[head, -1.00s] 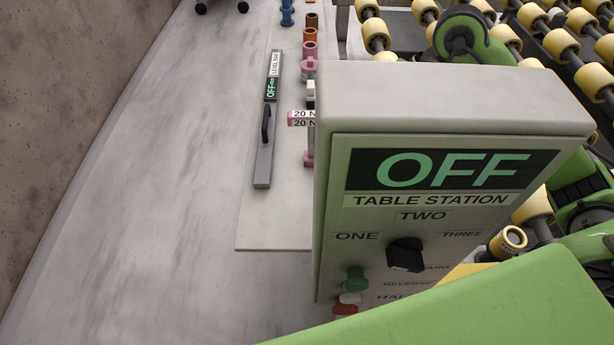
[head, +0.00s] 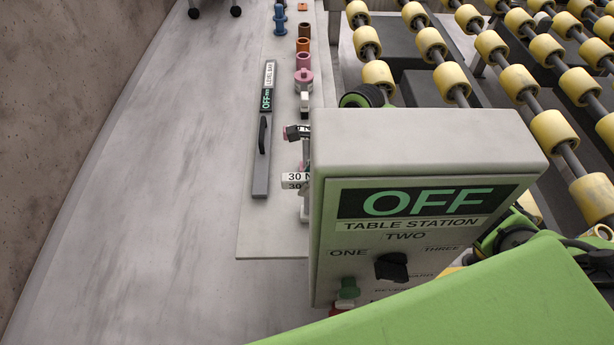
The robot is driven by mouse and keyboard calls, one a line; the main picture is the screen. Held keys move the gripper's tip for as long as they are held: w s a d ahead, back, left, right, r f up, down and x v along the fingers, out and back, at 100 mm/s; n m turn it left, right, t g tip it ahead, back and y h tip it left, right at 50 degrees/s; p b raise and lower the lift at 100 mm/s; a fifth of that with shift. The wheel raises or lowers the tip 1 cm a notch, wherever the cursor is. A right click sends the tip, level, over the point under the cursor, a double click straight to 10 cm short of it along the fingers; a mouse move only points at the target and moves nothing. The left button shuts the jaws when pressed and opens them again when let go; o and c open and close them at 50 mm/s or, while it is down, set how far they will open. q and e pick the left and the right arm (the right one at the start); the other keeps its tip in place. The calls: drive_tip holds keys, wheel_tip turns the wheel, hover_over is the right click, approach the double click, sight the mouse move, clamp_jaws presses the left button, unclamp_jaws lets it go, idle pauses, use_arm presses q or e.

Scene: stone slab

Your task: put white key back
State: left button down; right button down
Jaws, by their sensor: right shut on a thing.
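A white key with a "30 N" tag (head: 297,180) shows beside the left edge of the grey control box; the rest of it is hidden by the box. My right gripper (head: 300,132) is mostly hidden behind the box. Only a small dark part shows past the box's left edge, above the tag. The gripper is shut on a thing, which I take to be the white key. Whether the key touches the plate or sits in a slot cannot be told. A pink piece (head: 304,155) shows just above the tag. My left gripper is not in view.
The box (head: 430,140) reads "OFF, TABLE STATION TWO". A level bar (head: 261,175) with a black handle lies on the pale plate (head: 275,238) to the left. Pink, orange, brown and blue cylinders (head: 304,60) stand behind. Yellow rollers (head: 550,130) fill the right.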

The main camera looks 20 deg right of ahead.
drive_tip(key=c, duration=1.8)
unclamp_jaws()
drive_tip(key=shift+f, duration=0.1)
drive_tip(key=shift+c, duration=0.2)
drive_tip(key=shift+d+r, duration=0.2)
drive_tip(key=shift+r, duration=0.15)
drive_tip(key=b+v, duration=0.3)
drive_tip(key=v, duration=0.7)
drive_tip(key=shift+d+r, duration=0.15)
drive_tip(key=shift+r, duration=0.1)
drive_tip(key=shift+s+d+r, duration=0.1)
drive_tip(key=shift+d+r, duration=0.05)
drive_tip(key=shift+r, duration=0.3)
